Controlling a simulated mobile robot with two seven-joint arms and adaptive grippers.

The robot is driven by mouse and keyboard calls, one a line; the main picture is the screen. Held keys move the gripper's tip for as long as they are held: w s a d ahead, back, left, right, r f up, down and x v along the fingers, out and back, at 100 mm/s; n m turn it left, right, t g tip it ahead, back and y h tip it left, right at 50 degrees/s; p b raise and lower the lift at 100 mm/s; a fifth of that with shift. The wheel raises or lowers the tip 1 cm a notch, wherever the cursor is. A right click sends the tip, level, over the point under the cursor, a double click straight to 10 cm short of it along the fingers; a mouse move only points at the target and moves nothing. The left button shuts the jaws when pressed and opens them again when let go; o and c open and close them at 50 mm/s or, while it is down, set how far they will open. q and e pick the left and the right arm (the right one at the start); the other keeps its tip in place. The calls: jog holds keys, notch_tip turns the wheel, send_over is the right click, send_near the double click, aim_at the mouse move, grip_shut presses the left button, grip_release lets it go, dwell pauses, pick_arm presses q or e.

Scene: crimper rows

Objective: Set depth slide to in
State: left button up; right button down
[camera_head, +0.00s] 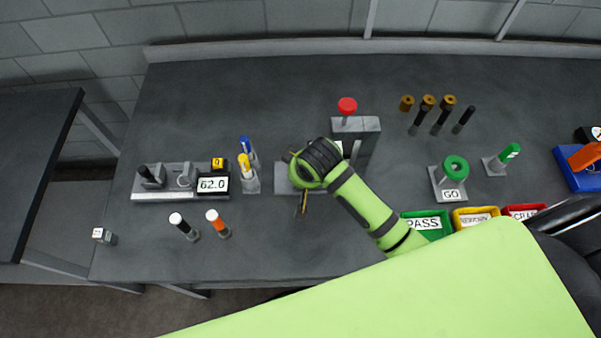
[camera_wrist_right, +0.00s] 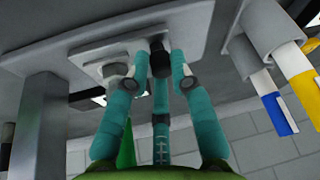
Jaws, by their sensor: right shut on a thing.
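My right gripper (camera_head: 297,172) is over a grey plate (camera_head: 281,186) in front of the grey press (camera_head: 368,124). In the right wrist view, its teal fingers (camera_wrist_right: 158,72) close around a black knob (camera_wrist_right: 160,58) on a light grey plate (camera_wrist_right: 200,22). The knob appears to be the depth slide's handle, but no label on it can be read. The gripper and its arm hide the knob in the head view, and the slide's position cannot be told. My left gripper is not in view.
A red-knobbed lever (camera_head: 347,105) stands behind the gripper. Yellow and blue markers in a holder (camera_head: 251,182) stand close to its left. A fixture with a 62.0 display (camera_head: 213,185) is farther left. Green, yellow and red bins (camera_head: 427,221) lie right. The table's back left is clear.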

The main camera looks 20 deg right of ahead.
jog(key=shift+s+d, duration=0.25)
jog(key=shift+d, duration=0.8)
jog(key=shift+s+d, duration=0.2)
jog(key=shift+d, duration=0.85)
jog(key=c, duration=1.2)
grip_release()
jog(key=shift+o, duration=0.3)
jog(key=shift+w, duration=0.1)
jog(key=shift+r, duration=0.2)
jog(key=v, duration=1.1)
jog(key=shift+s+r, duration=0.25)
